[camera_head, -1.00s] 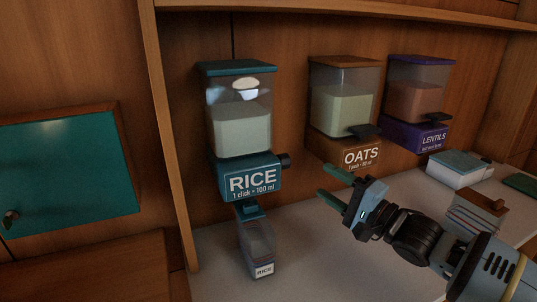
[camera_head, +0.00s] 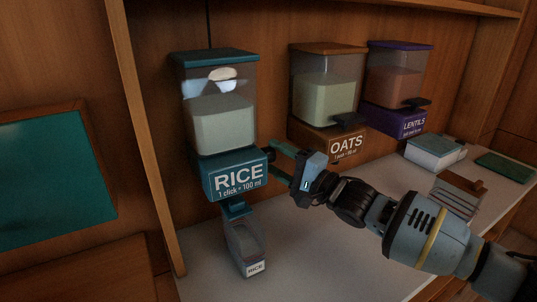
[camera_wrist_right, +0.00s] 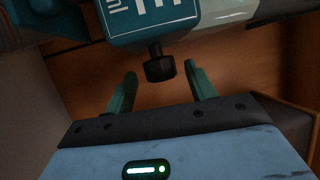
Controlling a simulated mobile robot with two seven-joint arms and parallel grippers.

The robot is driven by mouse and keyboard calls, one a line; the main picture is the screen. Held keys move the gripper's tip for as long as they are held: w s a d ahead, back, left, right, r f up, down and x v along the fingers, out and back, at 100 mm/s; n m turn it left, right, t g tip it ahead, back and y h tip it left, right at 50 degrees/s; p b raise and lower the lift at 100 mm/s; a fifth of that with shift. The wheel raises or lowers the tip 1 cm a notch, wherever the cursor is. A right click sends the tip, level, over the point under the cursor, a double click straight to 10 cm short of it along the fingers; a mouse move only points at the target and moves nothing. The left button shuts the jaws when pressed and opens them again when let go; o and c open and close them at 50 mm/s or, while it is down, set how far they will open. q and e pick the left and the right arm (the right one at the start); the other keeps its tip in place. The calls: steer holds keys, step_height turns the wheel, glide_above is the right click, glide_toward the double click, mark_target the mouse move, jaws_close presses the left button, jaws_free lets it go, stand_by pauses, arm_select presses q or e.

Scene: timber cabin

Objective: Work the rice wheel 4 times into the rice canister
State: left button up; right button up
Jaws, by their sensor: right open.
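The rice dispenser (camera_head: 222,120) has a teal lid, a clear bin of pale grain and a teal base labelled "RICE, 1 click = 100 ml". Its black rice wheel (camera_wrist_right: 159,66) sticks out of the base's right side. The clear rice canister (camera_head: 246,240), with a teal top and a RICE label, stands upright under the dispenser. My right gripper (camera_head: 273,158) is open beside the base. In the right wrist view its green fingertips (camera_wrist_right: 160,74) lie on either side of the wheel's end, with gaps showing. My left gripper is not in view.
Dispensers for oats (camera_head: 325,90) and lentils (camera_head: 398,85) stand to the right. A white-and-blue box (camera_head: 434,153) and a stack with a brown top (camera_head: 458,190) lie on the grey counter (camera_head: 310,265). A wooden post (camera_head: 143,150) bounds the left.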

steer(key=shift+x, duration=0.95)
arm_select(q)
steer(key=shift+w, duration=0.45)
arm_select(e)
steer(key=shift+w+a+r, duration=0.1)
steer(key=shift+w+a, duration=0.2)
steer(key=shift+a, duration=0.05)
